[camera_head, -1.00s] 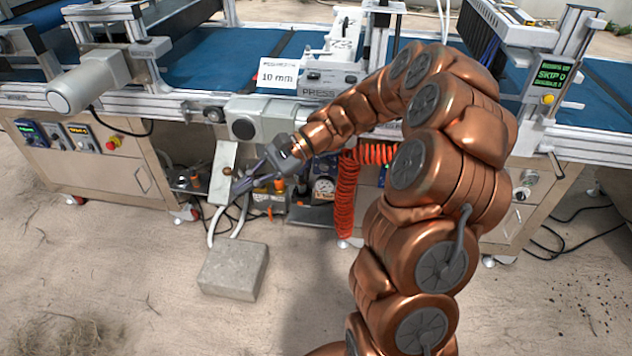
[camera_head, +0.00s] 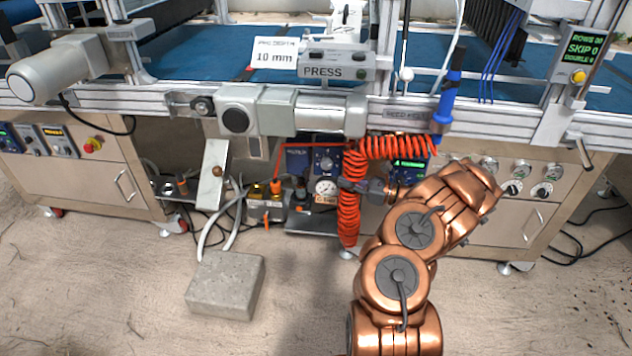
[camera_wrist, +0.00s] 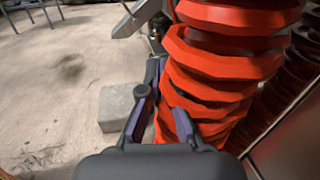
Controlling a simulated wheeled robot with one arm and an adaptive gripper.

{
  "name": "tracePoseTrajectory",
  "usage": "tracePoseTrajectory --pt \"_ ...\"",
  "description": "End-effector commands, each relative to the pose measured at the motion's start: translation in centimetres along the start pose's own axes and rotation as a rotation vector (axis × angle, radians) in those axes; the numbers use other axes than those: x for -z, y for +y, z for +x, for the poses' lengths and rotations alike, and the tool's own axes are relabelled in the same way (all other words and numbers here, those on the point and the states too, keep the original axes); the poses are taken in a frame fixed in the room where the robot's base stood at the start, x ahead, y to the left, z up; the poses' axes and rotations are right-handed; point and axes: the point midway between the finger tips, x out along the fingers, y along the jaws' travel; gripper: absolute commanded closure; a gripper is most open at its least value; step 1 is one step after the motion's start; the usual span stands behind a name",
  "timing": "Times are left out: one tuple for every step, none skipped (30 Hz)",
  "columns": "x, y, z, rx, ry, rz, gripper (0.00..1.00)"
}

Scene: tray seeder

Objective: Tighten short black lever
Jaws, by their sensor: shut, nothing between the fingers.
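A small dark lever (camera_head: 584,157) juts out below the conveyor edge at the right in the head view. It may be the short black lever; its detail is too small to be sure. My gripper (camera_wrist: 162,98) shows in the wrist view, shut and empty, right beside the thick red coiled hose (camera_wrist: 225,70). I cannot tell whether the fingers touch the hose. No lever shows clearly in the wrist view.
The red coiled hose (camera_head: 348,212) hangs below the seeder frame. A blue-handled tool (camera_head: 446,100) stands left of the screen post. A concrete block (camera_head: 226,285) lies on the floor, with open floor around it. The right cabinet (camera_head: 525,215) carries several knobs.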

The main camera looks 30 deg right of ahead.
Motion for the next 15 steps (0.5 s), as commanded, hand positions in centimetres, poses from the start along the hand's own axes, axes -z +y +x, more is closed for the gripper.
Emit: tracePoseTrajectory --pt "1.7 -0.6 -1.2 0.031 0.003 0.015 1.0" --pt "2.2 -1.0 -1.9 0.048 0.003 0.023 1.0" --pt "2.8 -1.3 -2.5 0.066 0.003 0.033 1.0" --pt "3.2 -1.5 -3.0 0.076 0.004 0.038 1.0" --pt "3.5 -1.7 -3.3 0.084 0.004 0.043 1.0" --pt "3.7 -1.8 -3.7 0.092 0.004 0.047 1.0" --pt "3.8 -1.9 -3.9 0.097 0.004 0.048 1.0" --pt "3.9 -2.0 -4.0 0.101 0.004 0.049 1.0" --pt "3.9 -2.1 -4.2 0.104 0.004 0.05 1.0" --pt "3.9 -2.1 -4.2 0.106 0.004 0.05 1.0" --pt "3.8 -2.1 -4.3 0.106 0.004 0.049 1.0" --pt "3.8 -2.2 -4.3 0.107 0.004 0.049 1.0" --pt "3.8 -2.2 -4.4 0.108 0.004 0.049 1.0" --pt "3.8 -2.2 -4.4 0.108 0.004 0.049 1.0" --pt "3.8 -2.2 -4.4 0.108 0.005 0.049 1.0"
